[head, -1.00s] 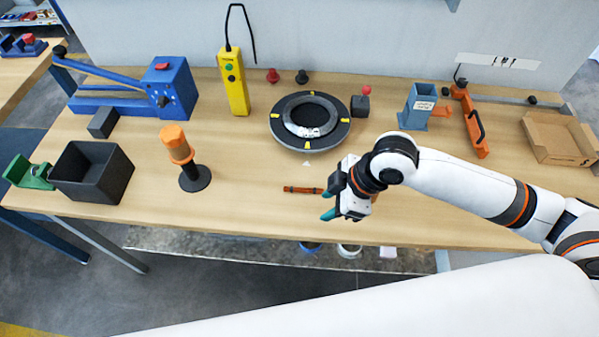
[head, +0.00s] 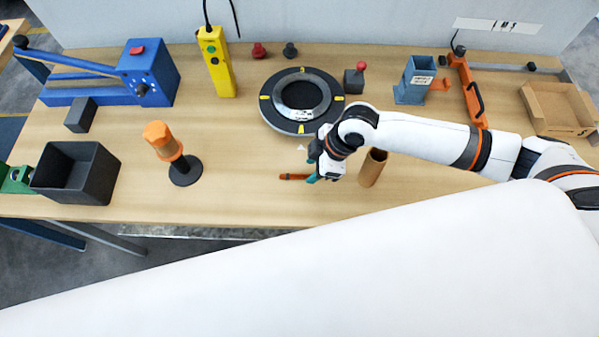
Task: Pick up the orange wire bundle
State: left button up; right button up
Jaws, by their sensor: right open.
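The orange wire bundle (head: 292,177) lies on the wooden table, a thin orange-brown strip in front of the round turntable. Its right part is hidden by my right gripper (head: 313,170). The right gripper comes in from the right with teal fingertips and is open at the bundle's right end. I cannot tell whether the fingers touch the bundle or hover just above it. My left gripper is not in view.
A brown cylinder (head: 372,168) stands just right of the gripper. The black turntable (head: 275,113) is behind it. An orange-topped post (head: 165,143) and a dark bin (head: 105,180) stand left. Bare table lies between post and bundle.

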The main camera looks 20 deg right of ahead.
aim_at(304, 175)
jog(key=x, duration=0.3)
jog(key=shift+w+a+f+p, duration=0.1)
jog(key=shift+p, duration=0.25)
jog(key=shift+f, duration=0.2)
jog(key=c, duration=0.8)
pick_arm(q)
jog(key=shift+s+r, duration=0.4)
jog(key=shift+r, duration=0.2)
pick_arm(e)
grip_shut()
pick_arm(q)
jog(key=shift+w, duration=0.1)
pick_arm(e)
jog(key=shift+r, duration=0.15)
